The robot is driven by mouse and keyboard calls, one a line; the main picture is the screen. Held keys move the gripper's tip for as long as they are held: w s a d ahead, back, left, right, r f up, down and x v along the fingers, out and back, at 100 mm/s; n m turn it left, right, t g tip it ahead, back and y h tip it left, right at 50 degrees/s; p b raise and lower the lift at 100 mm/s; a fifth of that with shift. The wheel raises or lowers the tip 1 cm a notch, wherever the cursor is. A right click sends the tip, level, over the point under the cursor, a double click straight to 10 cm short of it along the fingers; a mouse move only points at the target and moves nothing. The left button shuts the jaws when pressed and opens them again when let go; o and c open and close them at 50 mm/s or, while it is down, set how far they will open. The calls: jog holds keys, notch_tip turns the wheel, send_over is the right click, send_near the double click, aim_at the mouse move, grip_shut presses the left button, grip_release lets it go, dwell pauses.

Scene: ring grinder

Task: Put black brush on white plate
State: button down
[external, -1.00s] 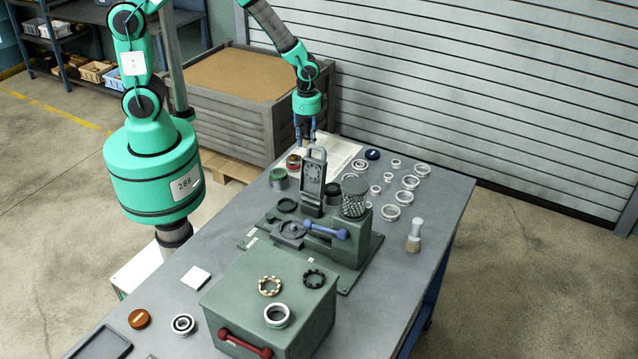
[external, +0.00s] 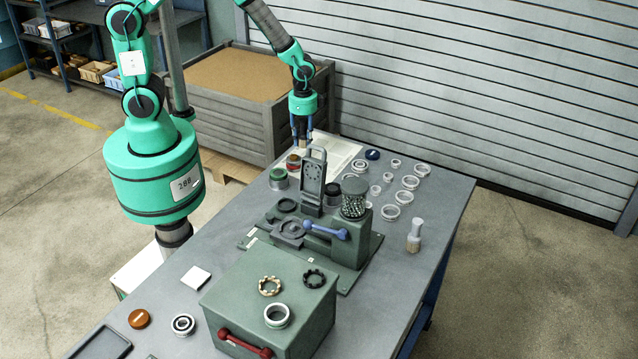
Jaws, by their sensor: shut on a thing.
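My gripper (external: 302,143) points down over the far end of the table, by the near left edge of a flat white tray (external: 345,150). Its fingers are shut on a small brownish thing (external: 301,127), partly hidden between them; I cannot tell whether it is the black brush. A small white square plate (external: 196,278) lies at the table's left front, far from my gripper. A brush with a grey handle and tan bristles (external: 414,236) stands upright at the table's right side. No clearly black brush can be made out.
A green machine with an upright grey plate (external: 312,180) and a blue handle stands mid-table. A green box (external: 272,300) with rings on top is in front. Several metal rings (external: 390,212) lie at the right. A large crate (external: 245,90) stands behind my gripper.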

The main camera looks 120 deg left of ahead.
aim_at(304, 120)
notch_tip(304, 120, up, 7)
jog(key=shift+w+f, duration=0.1)
jog(key=w+d+m, duration=0.3)
jog(key=d+m, duration=0.1)
jog(key=d, duration=1.2)
jog(key=w+d+m, duration=0.3)
jog(key=d+m, duration=0.1)
jog(key=d, duration=1.1)
jog(key=s+d+m, duration=0.5)
jog(key=s+d, duration=0.3)
jog(key=d, duration=0.5)
jog(key=s+d+m, duration=0.5)
jog(key=s+d, duration=0.2)
jog(key=d, duration=0.6)
notch_tip(304, 120, down, 6)
jog(key=shift+d+r, duration=0.1)
jog(key=shift+r, duration=0.15)
jog(key=shift+w+d, duration=0.1)
